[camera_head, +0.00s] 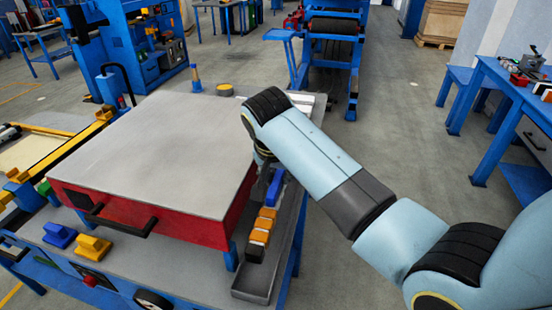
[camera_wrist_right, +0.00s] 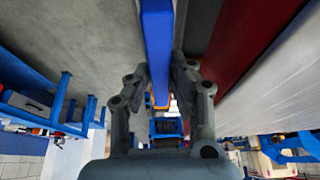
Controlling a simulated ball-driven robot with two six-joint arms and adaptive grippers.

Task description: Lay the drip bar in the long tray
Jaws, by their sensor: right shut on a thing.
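The long tray (camera_head: 258,283) is a narrow dark-grey trough along the right edge of the blue bench, beside the red box. A blue bar, taken as the drip bar (camera_head: 275,188), shows over the tray's far part in the head view. In the right wrist view the blue bar (camera_wrist_right: 157,35) runs up between the fingers. My right gripper (camera_wrist_right: 160,75) is shut on it. In the head view my right arm and wrist mostly hide this gripper. Whether the bar touches the tray floor cannot be told. My left gripper is not in view.
Several orange and white blocks (camera_head: 262,228) and a black block (camera_head: 255,254) sit in the tray's middle. A large red box with a grey top (camera_head: 160,135) stands close left of the tray. Blue (camera_head: 59,235) and yellow (camera_head: 93,247) pieces lie on the bench front.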

